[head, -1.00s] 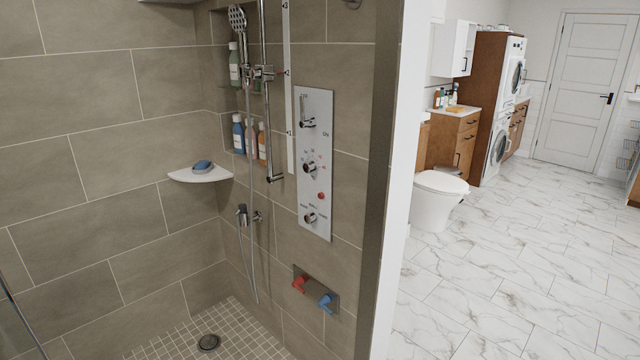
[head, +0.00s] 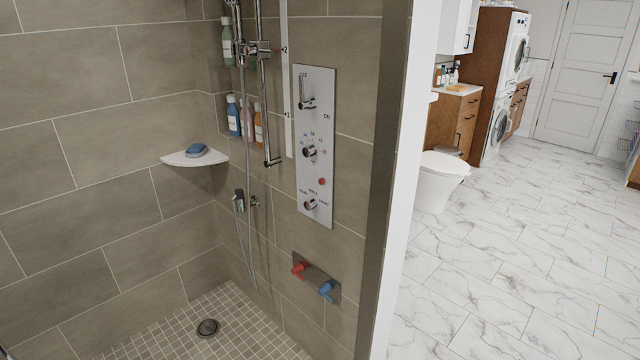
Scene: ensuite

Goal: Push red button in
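The small round red button (head: 322,181) sits on the silver control panel (head: 316,130) on the tiled shower wall, between the middle knob (head: 309,151) and the lower knob (head: 310,204). It is too small to tell whether it stands out or is pressed in. Neither of my grippers shows in the head view.
Below the panel are a red handle (head: 298,270) and a blue handle (head: 326,290) on a plate. A slide bar and hose (head: 246,220) hang left of the panel. A corner shelf (head: 195,158) holds soap. The white wall edge (head: 405,200) borders the shower; marble floor beyond is clear.

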